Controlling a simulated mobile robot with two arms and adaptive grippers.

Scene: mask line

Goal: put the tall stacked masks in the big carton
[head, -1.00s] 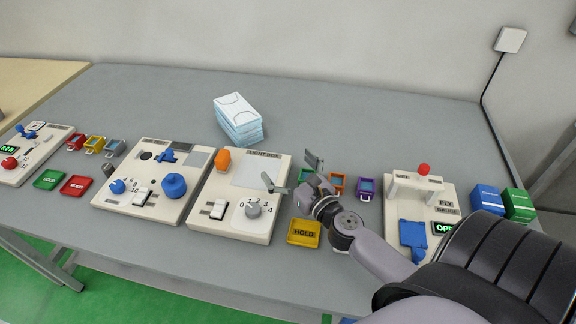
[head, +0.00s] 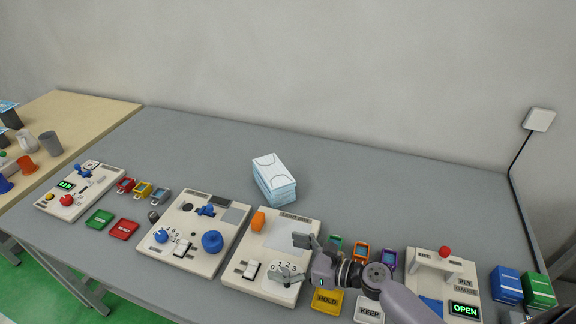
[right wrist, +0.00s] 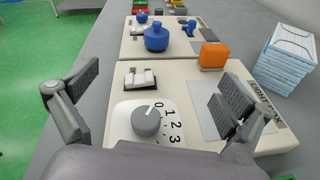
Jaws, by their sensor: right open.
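The tall stack of light blue and white masks (head: 276,187) stands on the grey table behind the light box panel, near the middle of the head view. The stack also shows at the right edge of the right wrist view (right wrist: 288,62). My right gripper (head: 297,258) is open and empty over the right part of the light box panel, near its grey dial. Its spread fingers also show in the right wrist view (right wrist: 158,95), with the dial between them. The gripper is apart from the masks. I see no big carton and no left gripper.
The light box panel (head: 246,235) carries an orange block (head: 258,222). A panel with blue knobs (head: 186,258) stands left of it. Small coloured bins and a gauge panel (head: 424,262) lie to the right. The table behind the panels is clear around the stack.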

